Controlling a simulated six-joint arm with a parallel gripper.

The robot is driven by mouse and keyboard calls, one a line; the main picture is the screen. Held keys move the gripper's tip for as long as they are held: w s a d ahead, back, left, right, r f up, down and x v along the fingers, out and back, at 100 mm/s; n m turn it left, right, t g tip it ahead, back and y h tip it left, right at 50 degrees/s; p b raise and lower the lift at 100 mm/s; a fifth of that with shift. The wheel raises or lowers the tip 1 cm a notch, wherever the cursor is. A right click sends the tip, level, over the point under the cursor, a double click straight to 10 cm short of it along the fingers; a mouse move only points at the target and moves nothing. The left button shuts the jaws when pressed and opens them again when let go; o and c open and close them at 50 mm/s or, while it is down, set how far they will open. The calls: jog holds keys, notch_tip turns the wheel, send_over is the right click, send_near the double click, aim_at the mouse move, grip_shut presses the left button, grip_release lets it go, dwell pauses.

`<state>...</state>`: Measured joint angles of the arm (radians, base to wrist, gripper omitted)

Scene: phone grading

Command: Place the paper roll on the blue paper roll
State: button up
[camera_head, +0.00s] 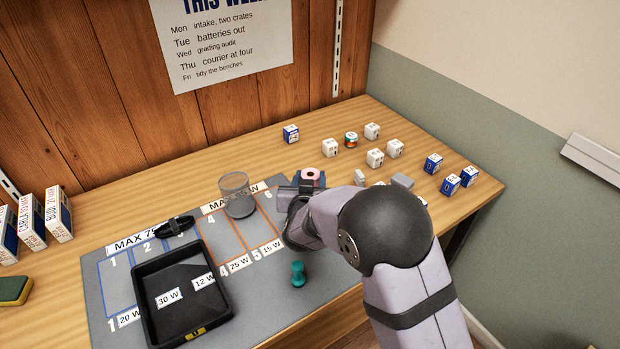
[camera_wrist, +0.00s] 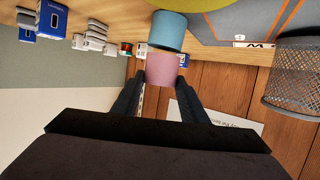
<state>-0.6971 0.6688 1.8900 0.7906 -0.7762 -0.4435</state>
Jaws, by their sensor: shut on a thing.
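A pink paper roll (camera_wrist: 162,69) is held between the two fingers of my gripper (camera_wrist: 162,90) in the wrist view. The roll also shows in the head view (camera_head: 311,174), at the tip of my arm. The blue paper roll (camera_wrist: 168,30) stands on the bench in the wrist view, which is upside down. The pink roll is directly over it, lined up closely and slightly to one side in the picture. I cannot tell whether the two rolls touch. In the head view my gripper (camera_head: 304,187) and arm hide most of the blue roll.
A wire mesh cup (camera_head: 238,197) stands left of my gripper and shows in the wrist view (camera_wrist: 295,75). A black tray (camera_head: 182,335) and a teal stamp-like piece (camera_head: 298,274) are on the grey mat (camera_head: 98,290). Several white and blue boxes (camera_head: 433,164) stand behind and right.

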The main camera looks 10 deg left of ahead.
jog(key=shift+f, duration=0.4)
jog(key=o, duration=1)
jog(key=shift+o, duration=0.2)
jog(key=shift+r, duration=0.65)
jog(key=v, duration=1.2)
jog(key=shift+f, duration=0.25)
